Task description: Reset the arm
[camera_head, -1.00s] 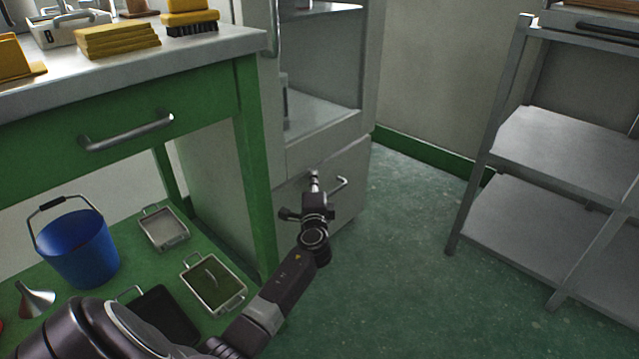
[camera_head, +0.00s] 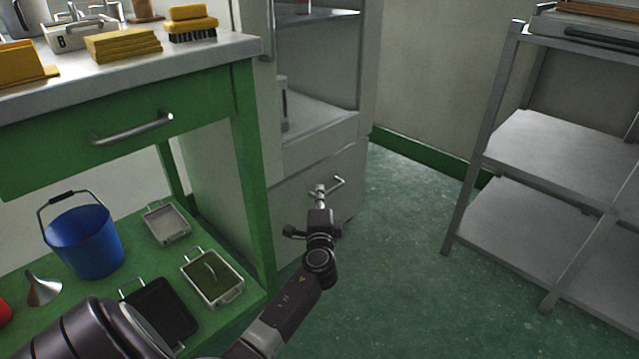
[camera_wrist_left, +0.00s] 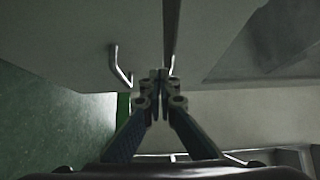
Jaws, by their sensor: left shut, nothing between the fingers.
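My left arm comes in from the lower left in the head view. Its left gripper (camera_head: 320,190) is shut and empty, and in the picture it overlaps the front of the grey cabinet's lower drawer (camera_head: 290,215), close to the drawer's handle (camera_head: 339,184). In the left wrist view the fingers of the left gripper (camera_wrist_left: 160,80) are together with nothing between them. The drawer handle (camera_wrist_left: 120,66) shows just left of the fingertips there, apart from them. The drawer looks closed. My right gripper is not in view.
A green workbench (camera_head: 215,95) stands at left, with yellow sponges (camera_head: 122,45) and a brush (camera_head: 192,24) on top. Its lower shelf holds a blue bucket (camera_head: 85,240), a funnel (camera_head: 42,288) and trays (camera_head: 212,277). A metal rack (camera_head: 545,150) stands at right. Green floor (camera_head: 400,270) between is clear.

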